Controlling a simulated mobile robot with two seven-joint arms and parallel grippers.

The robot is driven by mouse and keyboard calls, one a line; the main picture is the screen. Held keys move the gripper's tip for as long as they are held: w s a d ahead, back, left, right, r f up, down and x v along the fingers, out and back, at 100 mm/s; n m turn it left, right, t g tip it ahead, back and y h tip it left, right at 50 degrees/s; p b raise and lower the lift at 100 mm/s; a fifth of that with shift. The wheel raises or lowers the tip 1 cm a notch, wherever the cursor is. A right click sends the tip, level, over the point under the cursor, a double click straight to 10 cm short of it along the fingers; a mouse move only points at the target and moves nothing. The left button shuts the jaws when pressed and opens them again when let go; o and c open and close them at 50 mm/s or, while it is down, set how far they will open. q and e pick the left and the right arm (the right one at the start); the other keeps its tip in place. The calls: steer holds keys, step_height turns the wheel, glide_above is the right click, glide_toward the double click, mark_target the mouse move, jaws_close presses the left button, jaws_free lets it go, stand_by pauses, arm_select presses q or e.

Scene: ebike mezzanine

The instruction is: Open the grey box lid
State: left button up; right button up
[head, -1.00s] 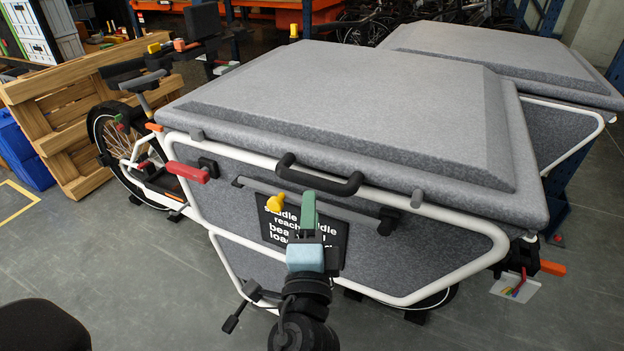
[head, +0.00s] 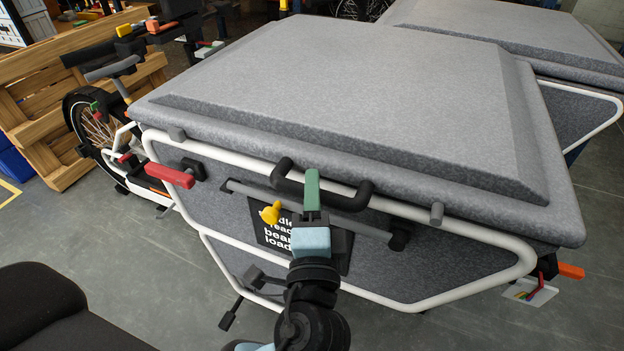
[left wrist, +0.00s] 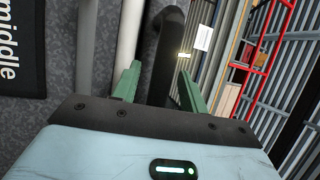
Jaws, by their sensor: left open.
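The grey box lid (head: 340,95) lies flat and closed on the grey cargo box (head: 440,262) of a bike. A black bar handle (head: 346,203) sticks out at the lid's front edge. My left gripper (head: 312,178), with green fingers and a pale blue body, is at this handle, covering part of it in the head view. In the left wrist view the handle (left wrist: 166,45) passes between the two open fingers (left wrist: 158,80). A gap shows beside the handle, and I cannot tell whether a finger touches it. My right gripper is not in view.
A red lever (head: 169,175) and a yellow knob (head: 271,213) are on the box front, left of my gripper. A white tube frame (head: 450,218) runs around the box. A second grey-lidded box (head: 520,35) stands behind right. A wooden pallet (head: 40,110) stands at left.

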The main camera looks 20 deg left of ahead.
arm_select(q)
steer(key=shift+w, duration=0.25)
jaws_close()
stand_by(0.3)
